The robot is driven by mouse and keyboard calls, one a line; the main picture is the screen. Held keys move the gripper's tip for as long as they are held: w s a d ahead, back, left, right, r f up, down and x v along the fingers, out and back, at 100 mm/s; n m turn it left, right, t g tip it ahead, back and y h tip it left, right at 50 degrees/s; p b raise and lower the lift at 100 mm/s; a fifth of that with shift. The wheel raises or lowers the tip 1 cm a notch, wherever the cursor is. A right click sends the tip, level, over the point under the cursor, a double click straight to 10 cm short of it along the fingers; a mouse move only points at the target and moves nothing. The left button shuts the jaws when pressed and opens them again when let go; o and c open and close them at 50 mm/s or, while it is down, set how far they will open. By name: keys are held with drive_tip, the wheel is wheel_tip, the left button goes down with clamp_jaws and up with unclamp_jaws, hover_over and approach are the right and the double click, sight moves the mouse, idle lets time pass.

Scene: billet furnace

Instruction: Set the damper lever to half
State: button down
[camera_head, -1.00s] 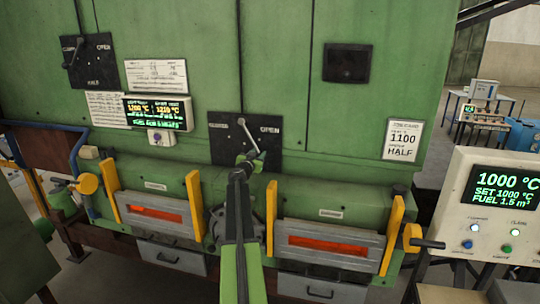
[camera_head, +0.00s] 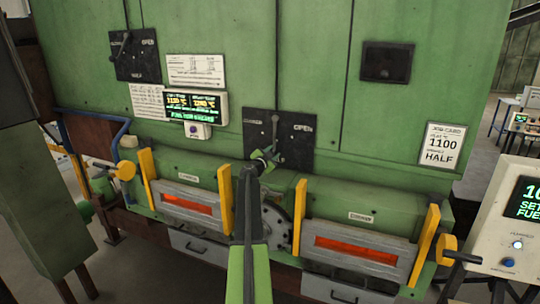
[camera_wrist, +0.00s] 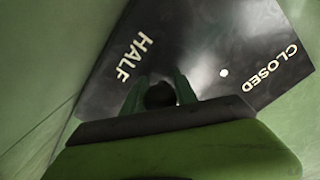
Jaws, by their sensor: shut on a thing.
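The damper lever (camera_head: 275,130) is a thin grey bar on a black plate (camera_head: 252,145) in the middle of the green furnace front. It hangs nearly straight down from its upper end, between the CLOSED and OPEN labels. My gripper (camera_head: 265,158) is at its lower end, which it hides along with the plate's lower middle. In the wrist view my gripper (camera_wrist: 160,92) is shut on the lever's dark round knob (camera_wrist: 160,95). The HALF label (camera_wrist: 133,58) shows close beside the knob, with the CLOSED label (camera_wrist: 270,68) farther off to the right.
A similar plate with a lever (camera_head: 122,48) is at upper left. Two glowing furnace slots (camera_head: 187,204) with yellow uprights lie below, left and right of my arm. A control console (camera_head: 515,220) stands at right.

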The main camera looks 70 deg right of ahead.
drive_tip(key=shift+a, duration=0.1)
drive_tip(key=shift+s, duration=0.3)
drive_tip(key=c, duration=1)
unclamp_jaws()
drive_tip(key=shift+s+r, duration=0.15)
drive_tip(key=shift+o, duration=0.2)
drive_tip(key=a, duration=1.7)
drive_tip(key=shift+w+a, duration=0.15)
drive_tip(key=shift+w, duration=0.3)
drive_tip(key=shift+r, duration=0.1)
